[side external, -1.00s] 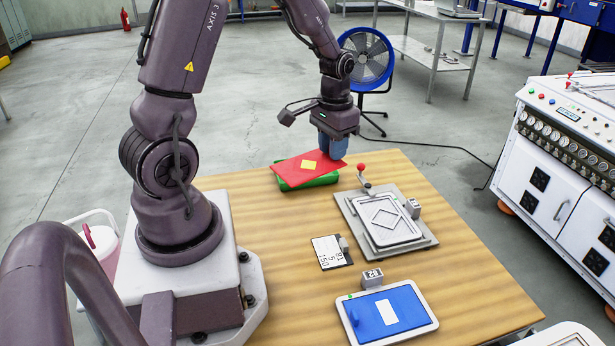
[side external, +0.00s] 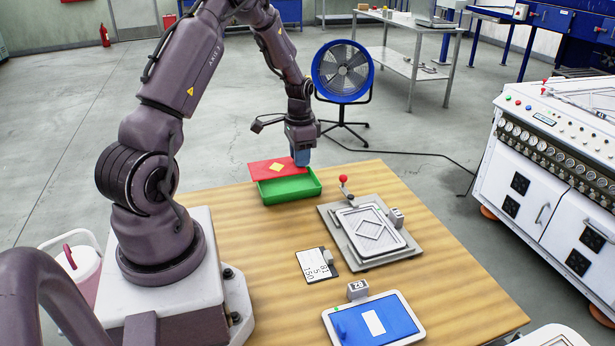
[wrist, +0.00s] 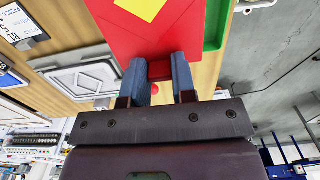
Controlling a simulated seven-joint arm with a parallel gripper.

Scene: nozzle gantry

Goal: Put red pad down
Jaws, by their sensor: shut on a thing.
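The red pad (side external: 276,169) is a flat red sheet with a yellow diamond on its top. It is over the back part of the green tray (side external: 291,190), which sits at the far edge of the wooden table. My gripper (side external: 302,158) is at the pad's right end. In the wrist view, my gripper (wrist: 160,80) has its two blue fingers shut on a red tab of the red pad (wrist: 180,30). A green edge of the tray (wrist: 214,28) shows beside the pad there. Whether the pad touches the tray is unclear.
A grey fixture with a white frame (side external: 369,232) and a red-knobbed lever (side external: 344,182) stands right of the tray. A blue pad in a white frame (side external: 374,321) and a number card (side external: 317,265) lie nearer. The wooden table (side external: 260,260) has bare room at left.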

